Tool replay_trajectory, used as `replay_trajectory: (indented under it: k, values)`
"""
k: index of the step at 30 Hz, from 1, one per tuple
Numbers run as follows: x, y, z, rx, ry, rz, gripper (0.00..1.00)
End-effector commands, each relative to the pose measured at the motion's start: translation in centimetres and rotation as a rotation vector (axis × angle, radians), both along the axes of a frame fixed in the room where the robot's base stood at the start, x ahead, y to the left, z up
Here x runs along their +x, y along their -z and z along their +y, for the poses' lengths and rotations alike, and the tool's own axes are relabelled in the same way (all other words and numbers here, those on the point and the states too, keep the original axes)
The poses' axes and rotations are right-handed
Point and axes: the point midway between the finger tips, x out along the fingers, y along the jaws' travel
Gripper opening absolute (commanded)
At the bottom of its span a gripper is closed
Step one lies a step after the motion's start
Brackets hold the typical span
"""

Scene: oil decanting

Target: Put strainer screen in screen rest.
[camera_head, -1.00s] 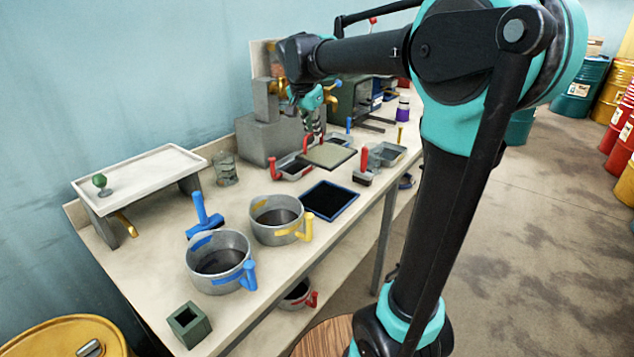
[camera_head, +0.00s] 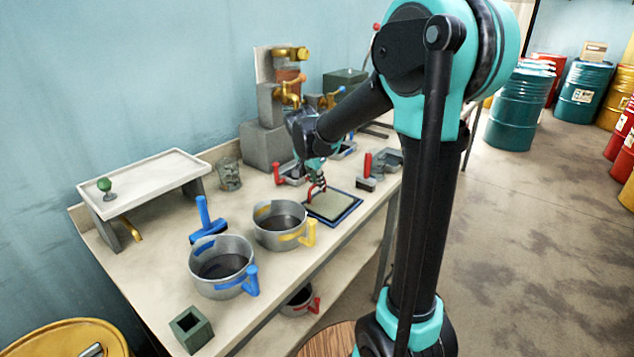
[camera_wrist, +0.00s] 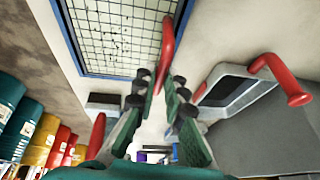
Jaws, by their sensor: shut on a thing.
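The strainer screen (camera_head: 331,206) is a flat, pale mesh panel with a red handle (camera_wrist: 166,48). My gripper (camera_head: 317,182) is shut on this handle. The screen rest (camera_head: 350,218) is a flat, blue-rimmed frame on the bench. The screen lies level over it, inside the blue rim as seen from the head. In the wrist view the mesh (camera_wrist: 118,32) shows with the blue rim (camera_wrist: 68,38) along its edges, and my gripper fingers (camera_wrist: 162,88) are at the handle. I cannot tell whether the screen rests fully on the rest's bottom.
A yellow-handled pot (camera_head: 280,238) stands just left of the rest and a blue-handled pot (camera_head: 222,280) nearer. A red-handled brush (camera_head: 366,184) and grey trays (camera_head: 388,160) are to the right. A red-handled tray (camera_wrist: 235,88) is close to my gripper. The bench's front edge is near.

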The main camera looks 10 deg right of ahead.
Motion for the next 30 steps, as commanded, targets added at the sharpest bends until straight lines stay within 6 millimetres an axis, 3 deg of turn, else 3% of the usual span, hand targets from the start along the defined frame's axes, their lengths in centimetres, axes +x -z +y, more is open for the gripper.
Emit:
replay_trajectory:
  k: [8,9,14,24,30]
  values:
    - [0.0,0.1,0.0,0.0,0.0,0.0,0.0]
    - [0.0,0.1,0.0,0.0,0.0,0.0,0.13]
    - [0.0,0.1,0.0,0.0,0.0,0.0,0.31]
    - [-0.1,-0.2,0.0,0.0,0.0,0.0,0.31]
    - [-1.0,-2.6,0.6,0.0,-0.001,0.0,0.31]
